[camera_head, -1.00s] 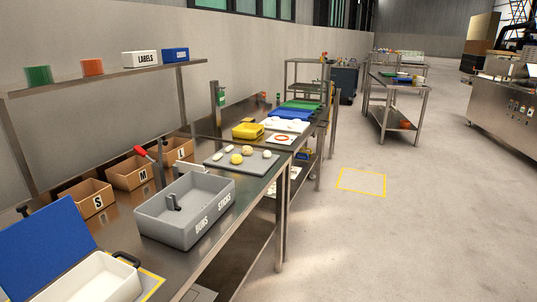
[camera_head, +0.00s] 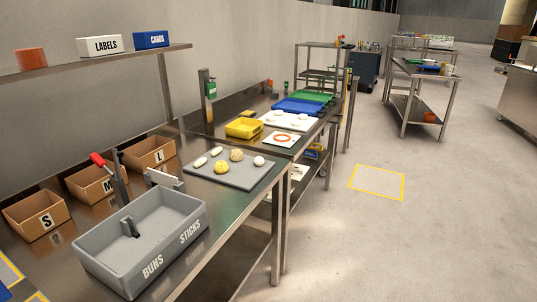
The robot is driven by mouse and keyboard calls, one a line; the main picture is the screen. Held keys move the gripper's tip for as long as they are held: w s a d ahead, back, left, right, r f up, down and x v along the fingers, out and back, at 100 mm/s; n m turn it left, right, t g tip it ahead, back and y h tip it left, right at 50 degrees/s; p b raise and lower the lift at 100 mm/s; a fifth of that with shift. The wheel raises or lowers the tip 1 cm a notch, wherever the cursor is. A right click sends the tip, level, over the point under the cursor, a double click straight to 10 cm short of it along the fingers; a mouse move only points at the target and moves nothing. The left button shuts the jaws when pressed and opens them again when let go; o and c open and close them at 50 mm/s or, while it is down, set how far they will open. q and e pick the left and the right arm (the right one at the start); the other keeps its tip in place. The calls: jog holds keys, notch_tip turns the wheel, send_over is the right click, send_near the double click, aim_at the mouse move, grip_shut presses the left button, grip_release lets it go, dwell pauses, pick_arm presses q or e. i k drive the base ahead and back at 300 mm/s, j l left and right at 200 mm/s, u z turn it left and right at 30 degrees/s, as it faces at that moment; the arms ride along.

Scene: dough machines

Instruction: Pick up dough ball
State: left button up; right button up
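Several pale dough pieces lie on a grey tray (camera_head: 236,184) on the steel table. A yellowish round dough ball (camera_head: 221,167) sits near the tray's front. A second yellowish ball (camera_head: 236,155) lies behind it. A white round ball (camera_head: 258,161) is at the right. Two elongated whitish pieces (camera_head: 200,162) lie at the left and back of the tray. Neither of my grippers shows in the head view.
A grey bin (camera_head: 160,268) marked BUNS and STICKS stands in front of the tray. Cardboard boxes S (camera_head: 36,217), M and L (camera_head: 150,157) stand behind it. A yellow container (camera_head: 243,128) is farther back. The floor at the right is open around a yellow marked square (camera_head: 379,182).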

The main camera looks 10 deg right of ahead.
aim_at(258, 161)
jog(key=i+l, duration=0.35)
jog(key=l, duration=0.15)
jog(key=i+l, duration=0.4)
